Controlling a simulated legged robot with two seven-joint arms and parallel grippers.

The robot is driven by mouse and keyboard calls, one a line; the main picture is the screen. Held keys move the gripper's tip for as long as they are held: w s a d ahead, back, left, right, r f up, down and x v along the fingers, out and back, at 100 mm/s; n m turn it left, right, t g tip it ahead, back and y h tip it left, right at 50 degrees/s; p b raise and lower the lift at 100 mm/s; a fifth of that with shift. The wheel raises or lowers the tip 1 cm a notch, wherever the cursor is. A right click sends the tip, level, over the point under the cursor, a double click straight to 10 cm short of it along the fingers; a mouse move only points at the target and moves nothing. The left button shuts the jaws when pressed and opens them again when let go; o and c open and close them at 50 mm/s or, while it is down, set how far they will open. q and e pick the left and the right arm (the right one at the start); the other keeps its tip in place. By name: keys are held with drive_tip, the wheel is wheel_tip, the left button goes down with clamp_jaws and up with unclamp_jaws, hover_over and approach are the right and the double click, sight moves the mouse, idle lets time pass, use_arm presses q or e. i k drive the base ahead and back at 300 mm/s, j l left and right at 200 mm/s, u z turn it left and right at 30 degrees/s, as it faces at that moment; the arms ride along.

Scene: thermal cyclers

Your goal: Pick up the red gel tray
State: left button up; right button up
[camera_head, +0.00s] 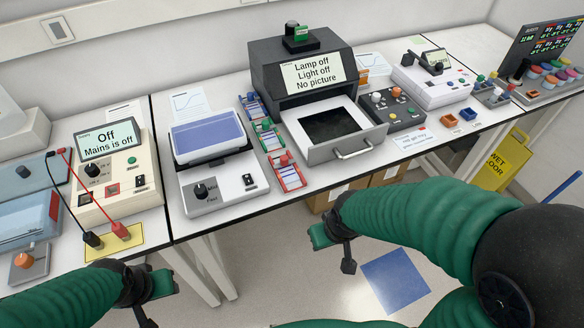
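The red gel tray (290,180) lies on the bench near its front edge, between the white rocker with the blue platform and the dark imager with its drawer out. A red knob-like piece shows on it. A green gel tray (269,146) and a blue gel tray (251,108) lie behind it in a row. My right gripper (335,250) is in front of the bench, below and to the right of the red tray, and apart from it. My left gripper (152,300) is in front of the bench at lower left, far from the tray. Neither visibly holds anything; their finger openings are unclear.
The imager's open drawer (318,152) and its handle (354,150) stick out just right of the red tray. The rocker (211,184) stands close on the left. A power supply (115,180) with red and black leads is further left. The floor before the bench is open.

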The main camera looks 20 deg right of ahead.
sight(290, 179)
drive_tip(key=i+l+u, duration=0.1)
drive_tip(key=l+u, duration=0.15)
drive_tip(key=u, duration=0.2)
drive_tip(key=l+u, duration=0.2)
drive_tip(key=u, duration=0.25)
drive_tip(key=l+u, duration=0.3)
drive_tip(key=u, duration=0.15)
drive_tip(key=l+u, duration=0.25)
drive_tip(key=u, duration=0.2)
drive_tip(key=k+l, duration=0.1)
drive_tip(key=l, duration=0.25)
drive_tip(key=k+l, duration=0.1)
drive_tip(key=l, duration=0.25)
drive_tip(key=k+l, duration=0.1)
drive_tip(key=l, duration=0.25)
